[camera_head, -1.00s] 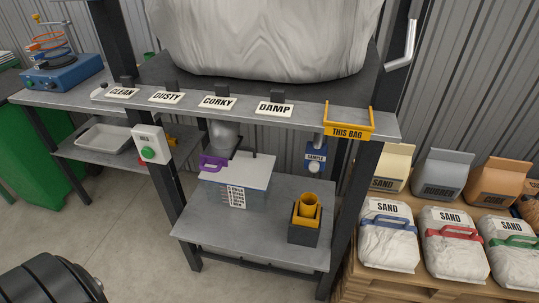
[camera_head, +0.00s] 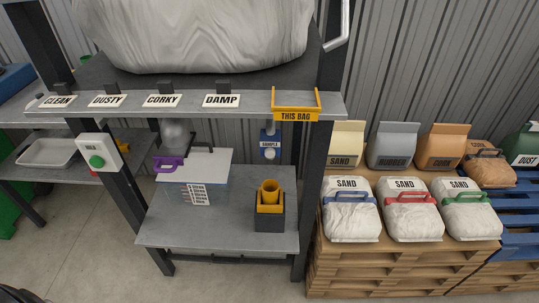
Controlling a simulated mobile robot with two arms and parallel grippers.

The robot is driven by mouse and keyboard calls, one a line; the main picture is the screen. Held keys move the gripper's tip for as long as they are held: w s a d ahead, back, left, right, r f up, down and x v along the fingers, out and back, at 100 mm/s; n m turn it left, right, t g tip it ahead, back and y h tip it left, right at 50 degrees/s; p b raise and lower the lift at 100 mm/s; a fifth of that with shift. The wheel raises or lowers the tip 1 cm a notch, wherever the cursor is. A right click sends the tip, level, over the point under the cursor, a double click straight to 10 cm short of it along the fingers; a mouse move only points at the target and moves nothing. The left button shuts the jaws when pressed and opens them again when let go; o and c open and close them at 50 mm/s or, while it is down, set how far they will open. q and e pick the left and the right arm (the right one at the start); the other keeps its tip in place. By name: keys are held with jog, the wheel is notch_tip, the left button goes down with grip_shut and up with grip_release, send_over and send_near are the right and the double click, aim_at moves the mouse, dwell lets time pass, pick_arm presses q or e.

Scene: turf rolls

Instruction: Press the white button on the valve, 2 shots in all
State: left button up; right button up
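A blue valve labelled SAMPLE (camera_head: 269,138) hangs below the front edge of the upper shelf, under the THIS BAG holder. Its round white button (camera_head: 270,153) faces me and shows below the label. A yellow cup (camera_head: 269,189) stands in a dark holder with a yellow rim (camera_head: 270,214) on the lower shelf, below the valve and apart from it.
A post with a green-button box (camera_head: 96,153) stands at left. Sand bags (camera_head: 349,208) lie on pallets at right. Floor shows in front.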

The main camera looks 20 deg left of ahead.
pick_arm(q)
jog(key=shift+c, duration=0.3)
grip_shut()
dwell(1.3)
